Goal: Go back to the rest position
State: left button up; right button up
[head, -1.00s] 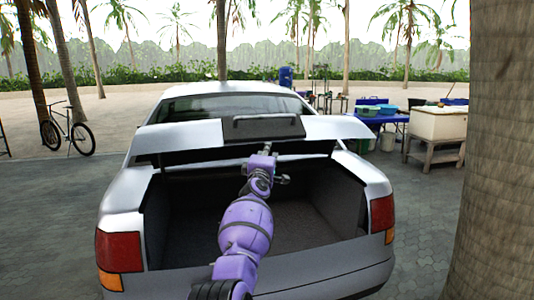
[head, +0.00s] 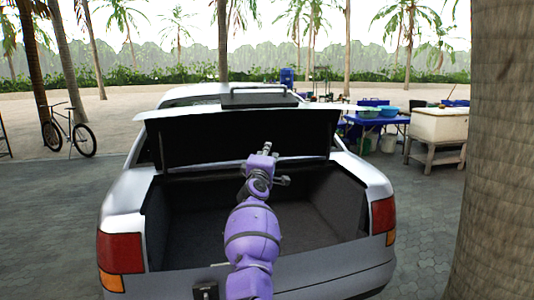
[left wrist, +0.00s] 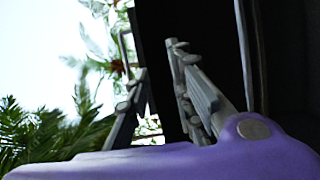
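My left gripper (head: 266,150) is at the end of the purple arm, which rises from the bottom middle of the head view. It is in front of the dark inner face of the raised trunk lid (head: 190,132). In the left wrist view its two grey fingers (left wrist: 160,98) stand apart, with the dark lid panel behind and to the right. I cannot tell whether a finger touches the lid. Nothing is seen held. My right gripper is not in view.
The silver car (head: 130,207) has its trunk open, and the trunk floor (head: 205,245) looks empty. A thick palm trunk (head: 497,150) stands close on the right. Behind are a blue table (head: 385,118), a white basin stand (head: 437,126) and a bicycle (head: 68,132). Paving left is clear.

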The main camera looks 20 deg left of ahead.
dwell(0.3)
pick_arm(q)
jog(key=s+d+f+m+g+h, duration=0.1)
jog(key=s+d+f+m+g, duration=0.15)
jog(key=s+f+m, duration=0.6)
jog(key=s+d+f+m+g+h, duration=0.1)
jog(key=s+d+f+m+h, duration=0.2)
jog(key=s+f, duration=0.95)
jog(key=s+d+f+m+g, duration=0.1)
jog(key=s+d+f+m, duration=0.2)
jog(key=s+f+m, duration=0.75)
jog(key=s+d+f+g, duration=0.1)
jog(key=s+f+g, duration=0.1)
jog(key=s+f, duration=0.5)
jog(key=s+d+f+n+g, duration=0.1)
jog(key=s+f, duration=0.6)
jog(key=s, duration=0.7)
jog(key=s+d+f+n+g, duration=0.1)
jog(key=s+d+f+g, duration=0.1)
jog(key=s+f, duration=0.6)
jog(key=shift+s+d+g, duration=0.25)
jog(key=shift+s+g, duration=0.3)
jog(key=shift+s, duration=0.6)
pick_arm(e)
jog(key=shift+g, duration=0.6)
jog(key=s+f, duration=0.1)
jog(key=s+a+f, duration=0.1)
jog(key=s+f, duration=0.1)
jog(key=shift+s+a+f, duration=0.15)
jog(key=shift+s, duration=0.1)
